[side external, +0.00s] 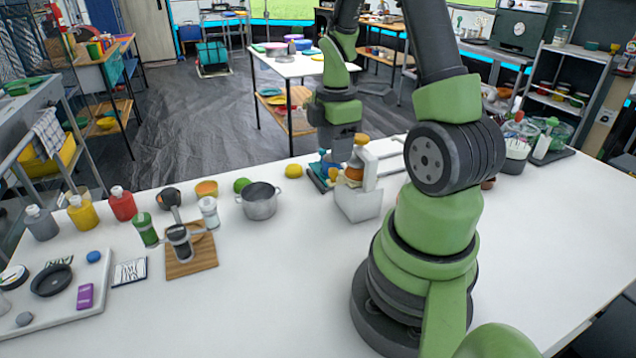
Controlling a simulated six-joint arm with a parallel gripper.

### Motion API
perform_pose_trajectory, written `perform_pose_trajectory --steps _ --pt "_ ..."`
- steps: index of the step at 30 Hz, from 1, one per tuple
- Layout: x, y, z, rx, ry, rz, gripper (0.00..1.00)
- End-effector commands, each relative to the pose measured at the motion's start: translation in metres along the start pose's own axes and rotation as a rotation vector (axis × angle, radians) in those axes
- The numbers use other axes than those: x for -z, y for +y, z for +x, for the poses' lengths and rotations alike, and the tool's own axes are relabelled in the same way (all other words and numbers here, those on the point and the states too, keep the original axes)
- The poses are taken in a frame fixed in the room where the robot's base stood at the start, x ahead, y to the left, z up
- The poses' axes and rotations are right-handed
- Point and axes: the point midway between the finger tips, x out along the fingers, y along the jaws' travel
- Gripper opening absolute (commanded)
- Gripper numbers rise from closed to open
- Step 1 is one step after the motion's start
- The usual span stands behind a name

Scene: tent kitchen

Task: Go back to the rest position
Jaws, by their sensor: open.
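My gripper (336,158) points down over the far middle of the white table (268,297). Its jaws are open, but the fingertips are small and partly lost against the things behind and below them. They are close to a blue item (327,168) on a small dark tray and to an orange-brown item (354,170) by a white stand (359,203). I cannot tell whether the fingers touch either one. My arm stands on the right part of the table and hides some of what lies behind it.
A steel pot (260,203), a yellow lemon (293,171) and a green lime (242,185) are left of the gripper. A wooden board (190,262), several bottles and a pale tray (60,315) are further left. The front middle of the table is clear.

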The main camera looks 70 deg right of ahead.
Motion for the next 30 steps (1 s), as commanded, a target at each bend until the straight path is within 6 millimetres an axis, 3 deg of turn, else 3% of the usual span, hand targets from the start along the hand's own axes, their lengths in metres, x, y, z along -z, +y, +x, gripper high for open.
perform_pose_trajectory --steps 6,20,23,26,30 --pt "0.000 0.000 -0.014 -0.001 0.000 0.000 0.49" --pt "0.002 -0.001 -0.016 -0.007 0.001 0.008 0.49" --pt "0.014 -0.003 -0.030 -0.043 0.012 0.063 0.49" --pt "0.037 -0.012 -0.057 -0.106 0.051 0.185 0.49" --pt "0.074 -0.043 -0.101 -0.187 0.174 0.421 0.49"
